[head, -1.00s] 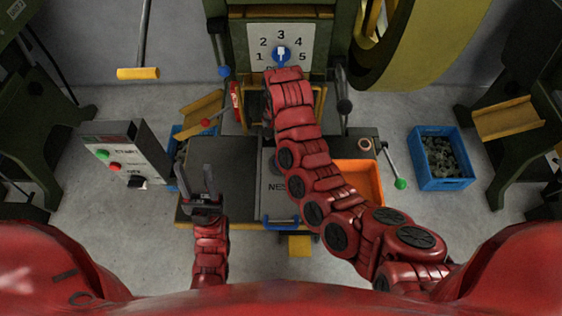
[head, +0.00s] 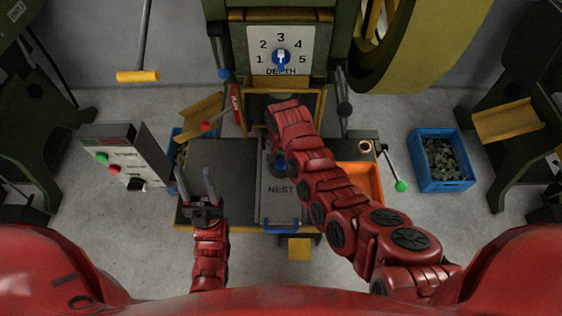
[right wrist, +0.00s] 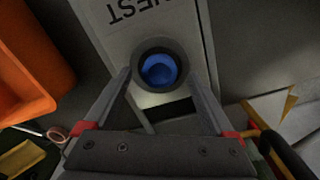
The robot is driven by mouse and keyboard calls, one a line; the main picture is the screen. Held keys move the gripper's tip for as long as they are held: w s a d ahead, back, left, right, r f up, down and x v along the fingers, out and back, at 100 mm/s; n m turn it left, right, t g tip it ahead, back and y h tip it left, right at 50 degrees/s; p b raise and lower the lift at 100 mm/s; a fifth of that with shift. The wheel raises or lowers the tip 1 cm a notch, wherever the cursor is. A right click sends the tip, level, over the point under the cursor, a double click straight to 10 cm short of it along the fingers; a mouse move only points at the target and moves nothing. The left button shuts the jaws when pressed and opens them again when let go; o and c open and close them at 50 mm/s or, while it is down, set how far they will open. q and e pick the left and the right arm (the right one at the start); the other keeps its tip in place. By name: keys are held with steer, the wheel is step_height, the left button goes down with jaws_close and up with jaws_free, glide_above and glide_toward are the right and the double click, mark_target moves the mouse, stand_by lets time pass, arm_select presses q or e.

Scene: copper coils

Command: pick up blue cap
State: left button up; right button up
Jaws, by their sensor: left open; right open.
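The blue cap (right wrist: 160,69) sits inside a dark round ring on the grey NEST plate (right wrist: 150,20) in the right wrist view. My right gripper (right wrist: 160,80) is open, with one finger on each side of the ring and nothing held. Whether the fingers touch the ring I cannot tell. In the head view my right arm hides its fingers. My left gripper (head: 194,181) is open and empty over the dark tabletop, left of the NEST plate.
An orange bin (head: 372,182) and a copper coil (head: 366,146) are right of the plate. The press with its numbered dial (head: 281,50) stands behind. A control box (head: 121,160) is at left, and a blue crate (head: 440,182) of grey parts at right.

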steer(key=shift+f, duration=0.5)
jaws_close()
